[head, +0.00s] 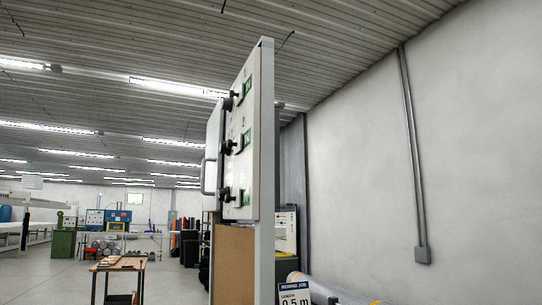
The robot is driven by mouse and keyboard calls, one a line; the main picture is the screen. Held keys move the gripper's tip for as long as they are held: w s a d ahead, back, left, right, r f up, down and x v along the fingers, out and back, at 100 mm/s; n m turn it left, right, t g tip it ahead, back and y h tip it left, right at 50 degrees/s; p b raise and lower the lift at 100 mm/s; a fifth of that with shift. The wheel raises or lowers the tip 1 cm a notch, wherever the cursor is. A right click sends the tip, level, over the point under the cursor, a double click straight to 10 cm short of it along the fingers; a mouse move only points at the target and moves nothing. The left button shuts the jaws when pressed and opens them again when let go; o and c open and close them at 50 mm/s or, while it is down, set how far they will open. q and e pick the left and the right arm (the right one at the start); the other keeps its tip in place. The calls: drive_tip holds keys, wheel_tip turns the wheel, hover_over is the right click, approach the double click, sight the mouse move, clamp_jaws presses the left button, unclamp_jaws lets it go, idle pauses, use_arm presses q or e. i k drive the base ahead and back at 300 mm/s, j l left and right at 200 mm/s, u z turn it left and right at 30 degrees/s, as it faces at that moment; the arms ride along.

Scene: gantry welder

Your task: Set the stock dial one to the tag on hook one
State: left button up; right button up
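A tall pale panel (266,150) stands in the middle of the head view, seen almost edge-on. Its face carries a column of three black knobs: an upper one (229,102), a middle one (228,147) and a lower one (225,194). A green label sits beside each knob. A "2" shows above the middle label; the mark by the upper knob is too small to read surely. The knobs' settings cannot be read at this angle. I cannot make out a hook or a hanging tag. Neither of my grippers is in view.
A brown board (233,262) is below the panel. A sign reading "REWIND JOB" and "0.5 m" (294,290) stands at the lower right, by a large roll (325,290). A wooden-topped table (119,264) stands at left; open floor (50,275) lies left of it.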

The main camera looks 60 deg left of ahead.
sight(226, 103)
drive_tip(key=u, duration=2)
